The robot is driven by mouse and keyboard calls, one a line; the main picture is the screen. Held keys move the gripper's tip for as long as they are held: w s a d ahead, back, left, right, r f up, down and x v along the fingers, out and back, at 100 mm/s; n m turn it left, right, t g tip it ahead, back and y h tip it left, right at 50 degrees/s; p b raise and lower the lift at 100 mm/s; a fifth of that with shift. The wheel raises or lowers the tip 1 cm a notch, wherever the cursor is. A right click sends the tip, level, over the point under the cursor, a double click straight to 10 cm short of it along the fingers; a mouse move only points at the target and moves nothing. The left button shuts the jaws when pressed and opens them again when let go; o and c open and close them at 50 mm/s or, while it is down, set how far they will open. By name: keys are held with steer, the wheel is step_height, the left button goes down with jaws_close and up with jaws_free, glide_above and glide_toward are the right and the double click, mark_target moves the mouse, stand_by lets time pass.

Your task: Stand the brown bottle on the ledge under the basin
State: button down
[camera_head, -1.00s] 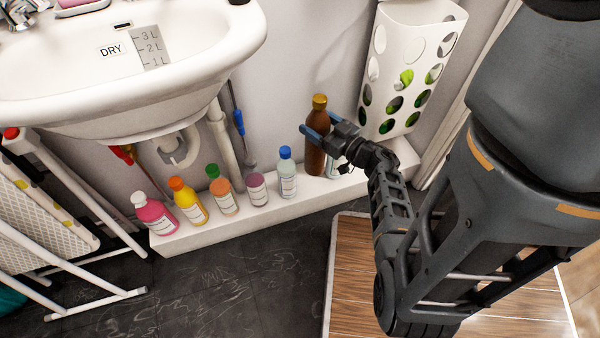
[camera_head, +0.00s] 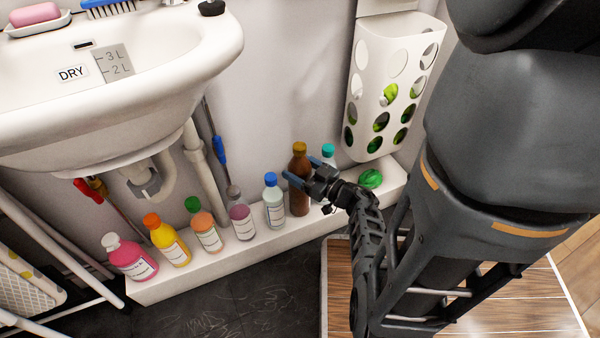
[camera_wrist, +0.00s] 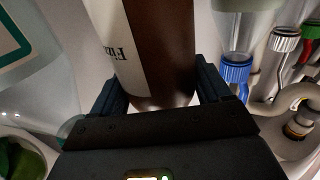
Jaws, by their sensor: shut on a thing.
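The brown bottle (camera_head: 299,178) with a gold-brown cap is upright at the white ledge (camera_head: 240,258), in the row between a clear bottle with a blue cap (camera_head: 274,203) and a bottle with a teal cap (camera_head: 328,152). My gripper (camera_head: 299,181) is shut on its body from the front right. In the wrist view the brown bottle (camera_wrist: 160,50) with its white label stands between both fingers. The basin (camera_head: 150,85) hangs above the ledge's left part.
Several bottles stand along the ledge to the left, from pink (camera_head: 130,257) to purple (camera_head: 240,218). A green object (camera_head: 370,179) lies on the ledge at right, below the white perforated holder (camera_head: 385,100). Drying racks stand at lower left.

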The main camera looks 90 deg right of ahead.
steer(key=shift+f, duration=0.1)
stand_by(0.3)
jaws_free()
steer(key=shift+r, duration=0.2)
steer(key=p+v, duration=0.3)
steer(key=v, duration=0.9)
steer(key=shift+f, duration=0.1)
